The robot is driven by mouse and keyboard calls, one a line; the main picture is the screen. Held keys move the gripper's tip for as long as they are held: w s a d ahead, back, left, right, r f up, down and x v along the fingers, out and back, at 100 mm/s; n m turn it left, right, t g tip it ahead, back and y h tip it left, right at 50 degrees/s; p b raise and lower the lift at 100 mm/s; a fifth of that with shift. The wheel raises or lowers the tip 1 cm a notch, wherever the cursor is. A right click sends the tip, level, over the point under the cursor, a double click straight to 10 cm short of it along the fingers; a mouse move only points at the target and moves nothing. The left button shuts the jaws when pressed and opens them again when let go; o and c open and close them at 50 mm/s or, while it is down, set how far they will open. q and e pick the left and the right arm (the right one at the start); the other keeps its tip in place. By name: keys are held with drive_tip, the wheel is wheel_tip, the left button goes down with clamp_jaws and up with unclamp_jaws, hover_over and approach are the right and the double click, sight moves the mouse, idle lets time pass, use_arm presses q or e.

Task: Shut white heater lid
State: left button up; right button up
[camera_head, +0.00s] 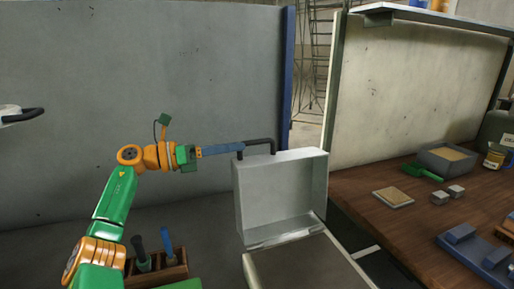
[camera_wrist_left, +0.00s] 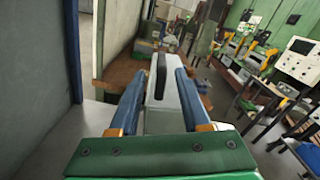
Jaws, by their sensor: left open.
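The white heater lid (camera_head: 285,195) stands open and upright in the head view, hinged above the light grey heater body (camera_head: 305,262). A black bar handle (camera_head: 262,141) sits at its top edge. My left gripper (camera_head: 240,148) reaches in from the left at the handle's height. In the left wrist view my left gripper (camera_wrist_left: 160,75) is open, with one blue finger on each side of the black handle (camera_wrist_left: 161,76) and gaps showing. The lid (camera_wrist_left: 165,110) shows edge-on between the fingers. Whether either finger touches the handle, I cannot tell. My right gripper is out of view.
A wooden bench (camera_head: 400,225) on the right holds a grey bin (camera_head: 447,160), a green scoop (camera_head: 422,172) and small blocks. A wooden tool holder (camera_head: 157,270) stands at the lower left. A grey wall panel (camera_head: 150,70) stands behind my arm.

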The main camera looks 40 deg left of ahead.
sight(257, 143)
use_arm(q)
drive_tip(key=p+x, duration=0.1)
drive_tip(key=x, duration=0.1)
drive_tip(key=p+x, duration=0.2)
drive_tip(key=r+p+x, duration=0.1)
drive_tip(key=p+x, duration=0.1)
drive_tip(key=shift+d, duration=0.2)
drive_tip(key=shift+w+d+f, duration=0.15)
drive_tip(key=shift+w+f, duration=0.05)
drive_tip(key=shift+w, duration=0.1)
drive_tip(key=shift+w+f, duration=0.1)
drive_tip(key=shift+f, duration=0.1)
clamp_jaws()
idle(0.5)
